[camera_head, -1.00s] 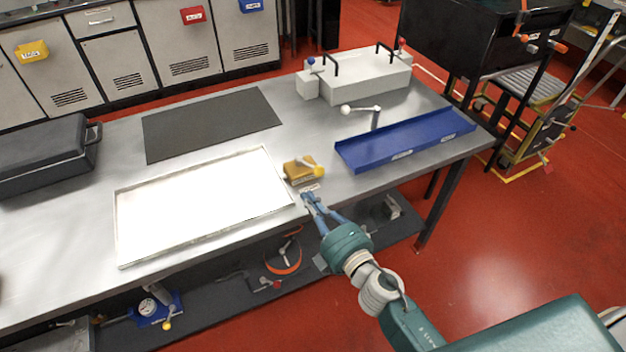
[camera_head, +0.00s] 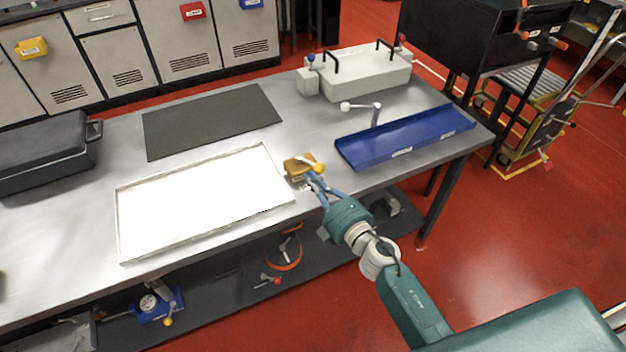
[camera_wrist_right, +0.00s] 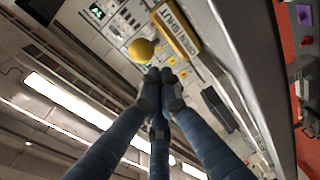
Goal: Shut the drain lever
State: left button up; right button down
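The drain lever's yellow housing (camera_head: 297,169) sits at the table's front edge, right of the white tray. Its yellow ball knob (camera_head: 319,168) is on the right side of the housing. In the right wrist view the housing (camera_wrist_right: 176,28) carries a label that seems to read open and shut, and the knob (camera_wrist_right: 141,50) is just beyond my fingertips. My right gripper (camera_head: 312,178) has its blue fingertips brought together (camera_wrist_right: 160,83), with nothing seen between them. It is close to the knob; I cannot tell whether they touch. My left gripper is not in view.
The white tray (camera_head: 119,226) lies left of the lever, and a blue channel tray (camera_head: 385,150) lies right. Behind stand a white-knobbed lever (camera_head: 361,106) and a grey box with handles (camera_head: 365,75). A dark mat (camera_head: 210,120) and black case (camera_head: 42,155) are further left.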

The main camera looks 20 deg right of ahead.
aim_at(323, 171)
jog(key=shift+w+d+n+g+y, duration=0.15)
jog(key=shift+d+n+g+y, duration=0.15)
jog(key=shift+d+n+y, duration=0.45)
jog(key=d+n+y+b, duration=0.1)
jog(key=d+g+y, duration=0.1)
jog(key=y, duration=0.1)
jog(key=shift+w+f+n+b, duration=0.15)
jog(key=shift+w+n+b, duration=0.15)
jog(key=shift+n+b, duration=0.05)
jog(key=shift+w+d+g, duration=0.2)
jog(key=shift+d+g, duration=0.1)
jog(key=shift+d, duration=0.15)
jog(key=shift+r, duration=0.2)
jog(key=shift+d, duration=0.1)
